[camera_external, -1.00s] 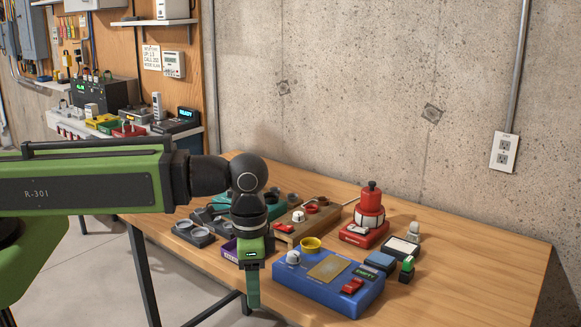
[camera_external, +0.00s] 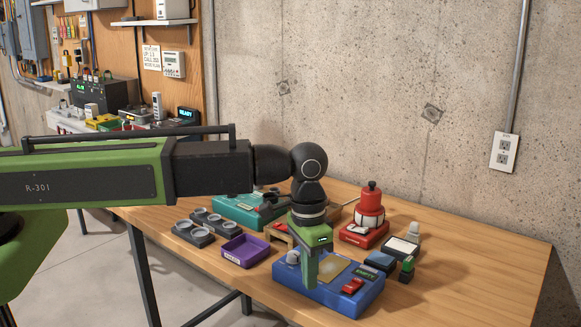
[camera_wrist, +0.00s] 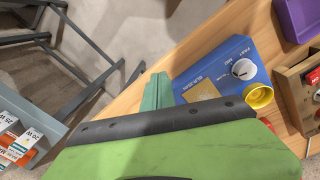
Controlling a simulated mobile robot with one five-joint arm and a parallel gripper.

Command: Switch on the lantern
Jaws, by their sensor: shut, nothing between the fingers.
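A red lantern (camera_external: 370,203) with a pale middle band stands upright on a red base (camera_external: 358,240) in the external view, toward the back right of the table. I cannot tell from its body whether it is lit, and its switch is too small to make out. My gripper (camera_external: 311,282) is shut and empty, pointing down over the blue box, left of and nearer than the lantern. Its green fingers (camera_wrist: 157,92) also show in the wrist view, beside the blue box. The lantern is not visible in the wrist view.
A purple tray (camera_external: 245,250) and teal box (camera_external: 236,210) lie left. The table's right end is clear.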

